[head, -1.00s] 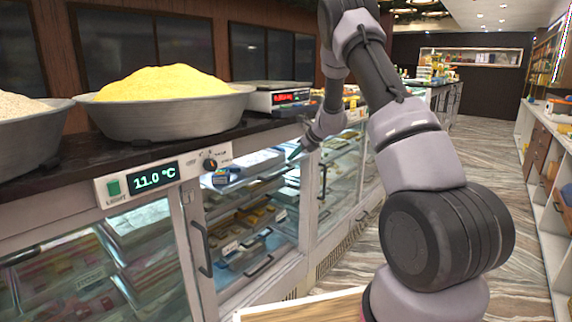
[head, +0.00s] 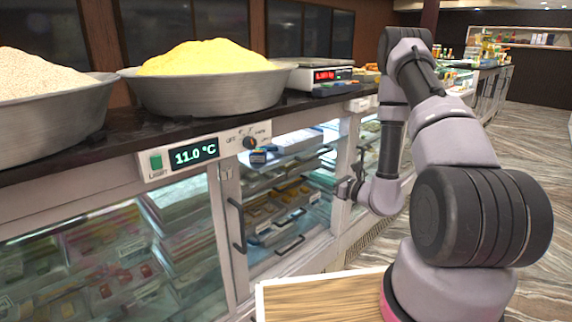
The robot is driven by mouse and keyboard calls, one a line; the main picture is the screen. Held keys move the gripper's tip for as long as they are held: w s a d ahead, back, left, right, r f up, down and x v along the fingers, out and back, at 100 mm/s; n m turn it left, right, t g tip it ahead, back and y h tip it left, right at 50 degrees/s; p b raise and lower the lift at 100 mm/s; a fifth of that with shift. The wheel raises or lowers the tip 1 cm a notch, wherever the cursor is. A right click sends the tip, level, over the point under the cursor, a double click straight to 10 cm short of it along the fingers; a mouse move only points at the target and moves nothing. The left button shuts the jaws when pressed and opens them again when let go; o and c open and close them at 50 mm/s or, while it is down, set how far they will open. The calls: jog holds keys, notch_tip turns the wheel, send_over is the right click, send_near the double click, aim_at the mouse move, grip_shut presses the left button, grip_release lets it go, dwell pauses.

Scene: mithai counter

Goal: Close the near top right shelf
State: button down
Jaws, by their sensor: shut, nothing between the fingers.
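The display case under the counter has an upper right shelf (head: 288,148), pale with a small blue item at its front left corner. It shows behind the door frame, below the temperature panel; how far out it sits is hard to tell. My gripper (head: 344,188) is shut and empty. It appears to the right of this shelf and lower, in front of the case's glass, apart from the shelf as far as I can see. My forearm hangs down to it from the upper right.
Lower shelves (head: 275,207) hold trays of sweets. A dark vertical handle (head: 236,225) and a lower handle (head: 290,245) stick out. Metal bowls (head: 205,92) and a scale (head: 322,76) stand on the counter. A wooden board (head: 310,300) lies before my arm. The right aisle floor is clear.

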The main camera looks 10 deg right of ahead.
jog(key=w+a+t, duration=0.1)
jog(key=w+a, duration=0.6)
jog(key=w, duration=0.4)
jog(key=shift+a+m+h, duration=0.3)
jog(key=shift+a+h, duration=0.05)
jog(key=shift+h, duration=0.05)
jog(key=x, duration=1.3)
jog(key=shift+w+a, duration=0.25)
jog(key=shift+w+r, duration=0.1)
jog(key=shift+r, duration=0.1)
jog(key=shift+a, duration=0.1)
